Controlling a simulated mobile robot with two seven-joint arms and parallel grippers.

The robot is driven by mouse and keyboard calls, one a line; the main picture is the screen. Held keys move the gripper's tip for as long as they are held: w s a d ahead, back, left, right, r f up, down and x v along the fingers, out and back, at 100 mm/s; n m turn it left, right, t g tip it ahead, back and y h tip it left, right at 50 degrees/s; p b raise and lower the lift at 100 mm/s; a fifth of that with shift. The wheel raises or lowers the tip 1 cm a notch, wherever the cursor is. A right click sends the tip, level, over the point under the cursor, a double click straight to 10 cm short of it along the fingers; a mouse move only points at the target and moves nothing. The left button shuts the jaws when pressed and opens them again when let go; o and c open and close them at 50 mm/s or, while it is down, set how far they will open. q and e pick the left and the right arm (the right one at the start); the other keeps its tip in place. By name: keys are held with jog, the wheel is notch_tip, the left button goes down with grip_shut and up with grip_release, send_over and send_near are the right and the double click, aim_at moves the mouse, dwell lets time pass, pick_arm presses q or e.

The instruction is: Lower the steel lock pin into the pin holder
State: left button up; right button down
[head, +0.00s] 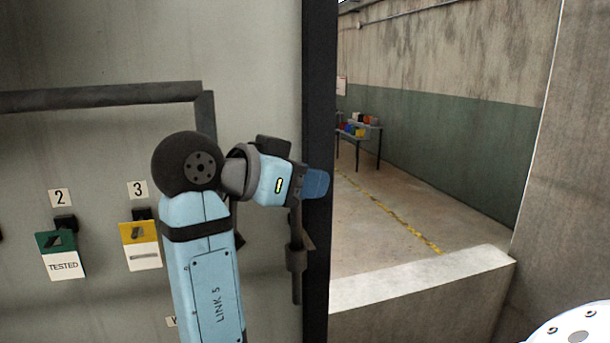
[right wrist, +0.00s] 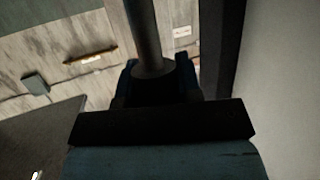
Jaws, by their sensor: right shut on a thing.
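My right gripper (head: 316,183) is in front of the dark post at the edge of the grey panel, its blue fingers pointing right. It is shut on the steel lock pin, a dark upright rod (head: 295,225) that hangs below it. In the right wrist view the pin (right wrist: 145,35) is a grey round bar with a wider end between the blue fingers (right wrist: 157,72). Lower down, the rod meets a wider dark sleeve (head: 296,259) by a small bracket, which looks like the pin holder. I cannot tell how far the pin is inside it. My left gripper is not in view.
The dark post (head: 319,80) stands right behind the gripper. Tags numbered 2 and 3 hang on the panel (head: 100,150) at left. A low concrete ledge (head: 425,280) lies right of the post. Beyond it are open floor and a far table (head: 360,127) with coloured items.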

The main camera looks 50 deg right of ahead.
notch_tip(320, 180, down, 7)
jog(key=b, duration=0.5)
jog(key=shift+r, duration=0.15)
dwell(0.4)
dwell(0.5)
jog(key=c, duration=0.7)
grip_release()
